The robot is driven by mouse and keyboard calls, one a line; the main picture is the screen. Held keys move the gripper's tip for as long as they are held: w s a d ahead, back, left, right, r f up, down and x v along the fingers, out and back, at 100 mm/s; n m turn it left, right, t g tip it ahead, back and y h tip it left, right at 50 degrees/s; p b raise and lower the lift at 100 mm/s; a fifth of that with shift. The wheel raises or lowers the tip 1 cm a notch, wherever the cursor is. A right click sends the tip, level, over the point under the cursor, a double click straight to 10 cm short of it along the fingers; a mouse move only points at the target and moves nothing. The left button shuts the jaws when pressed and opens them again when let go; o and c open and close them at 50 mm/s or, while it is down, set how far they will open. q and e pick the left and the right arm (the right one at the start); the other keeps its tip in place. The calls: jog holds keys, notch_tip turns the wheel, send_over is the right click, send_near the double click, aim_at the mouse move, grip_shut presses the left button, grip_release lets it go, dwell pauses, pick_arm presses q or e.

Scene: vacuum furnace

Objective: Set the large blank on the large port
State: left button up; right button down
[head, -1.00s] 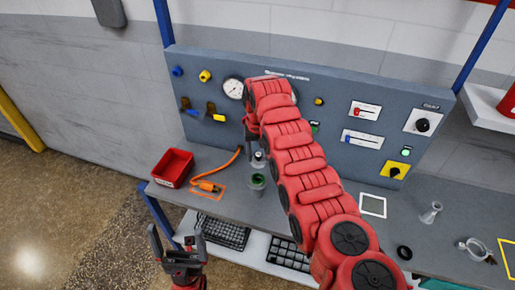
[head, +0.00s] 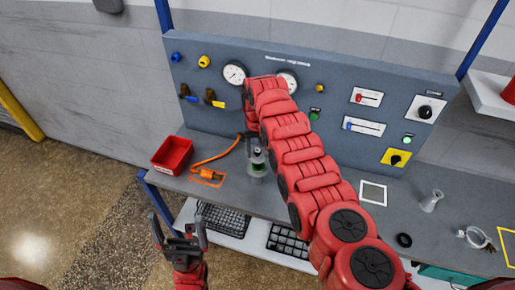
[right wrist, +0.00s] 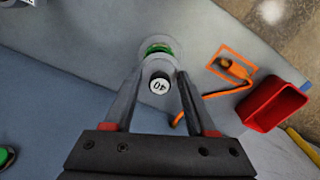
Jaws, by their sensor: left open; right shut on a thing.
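The large blank, a small round piece marked 40 (right wrist: 159,86), is held between the fingers of my right gripper (right wrist: 161,76). In the head view the blank (head: 258,156) hangs just above the large port (head: 257,172), and my red right arm hides much of the gripper. In the right wrist view the port (right wrist: 158,44) is a grey round flange with a green ring, beyond the blank and partly covered by it. I cannot tell whether they touch. My left gripper (head: 178,228) is open and empty in front of the bench.
A red bin (head: 172,155) and an orange cable (head: 217,157) lie left of the port. The gauge panel (head: 330,95) stands behind. A glass flask (head: 431,201) and a black ring (head: 404,240) are on the right of the bench (head: 330,205).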

jog(key=shift+f+b, duration=0.45)
jog(key=shift+f, duration=0.4)
jog(key=shift+f+b, duration=1.1)
jog(key=shift+f, duration=0.1)
jog(key=shift+f, duration=0.15)
jog(key=shift+c, duration=0.7)
grip_release()
notch_tip(320, 180, up, 12)
jog(key=b, duration=0.3)
jog(key=shift+f, duration=0.15)
notch_tip(320, 180, up, 6)
jog(key=p, duration=0.5)
send_over(257, 164)
jog(key=shift+d+f, duration=0.1)
jog(key=shift+f, duration=0.05)
